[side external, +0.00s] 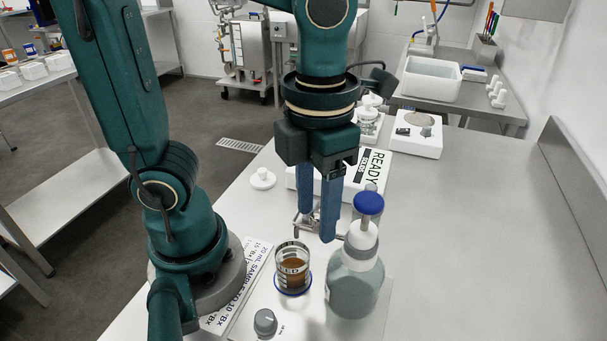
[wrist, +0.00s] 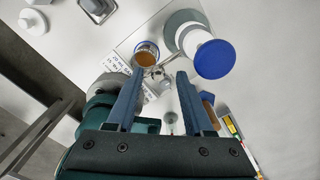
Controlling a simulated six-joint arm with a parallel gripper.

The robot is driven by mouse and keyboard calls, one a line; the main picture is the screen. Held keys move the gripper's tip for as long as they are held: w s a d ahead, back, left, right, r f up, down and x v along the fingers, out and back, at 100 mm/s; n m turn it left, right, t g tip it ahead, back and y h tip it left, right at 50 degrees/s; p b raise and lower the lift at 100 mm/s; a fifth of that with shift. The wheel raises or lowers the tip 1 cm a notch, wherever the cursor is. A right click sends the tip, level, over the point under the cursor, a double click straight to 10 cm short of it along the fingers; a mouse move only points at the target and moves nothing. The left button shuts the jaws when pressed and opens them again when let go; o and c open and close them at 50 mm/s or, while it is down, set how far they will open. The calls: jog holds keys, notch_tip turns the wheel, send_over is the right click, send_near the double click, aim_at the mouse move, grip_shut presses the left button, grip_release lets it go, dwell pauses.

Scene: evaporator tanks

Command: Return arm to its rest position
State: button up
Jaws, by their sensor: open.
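My gripper (side external: 317,225) points down over the bench, its two blue fingers apart with nothing held between them. In the wrist view my gripper (wrist: 159,78) also shows a clear gap between the fingertips. A glass beaker of brown liquid (side external: 293,270) stands upright on a blue-rimmed spot in front of the fingers, apart from them. It also shows beyond the fingertips in the wrist view (wrist: 147,56). A grey-green bottle (side external: 355,288) with a white neck and blue top stands close to the right of the fingers. A small metal fitting shows behind the fingers, partly hidden.
A white box with a READY display (side external: 375,168) lies behind my gripper, partly hidden. A white knobbed lid (side external: 263,180) sits to the left. A printed sheet (side external: 245,285) lies beside my base. The right side of the bench (side external: 480,240) is clear.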

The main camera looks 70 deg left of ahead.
jog(key=shift+w+a+r+m, duration=0.15)
jog(key=shift+w+m, duration=0.1)
jog(key=shift+m, duration=0.25)
notch_tip(320, 180, up, 5)
jog(key=shift+f, duration=0.1)
notch_tip(320, 180, down, 5)
jog(key=shift+s+r, duration=0.1)
jog(key=shift+s, duration=0.05)
jog(key=shift+f+n, duration=0.2)
jog(key=shift+n, duration=0.1)
jog(key=d+r+n, duration=0.4)
jog(key=d+n, duration=0.4)
jog(key=n, duration=0.9)
jog(key=shift+d+n, duration=0.15)
jog(key=shift+n, duration=0.15)
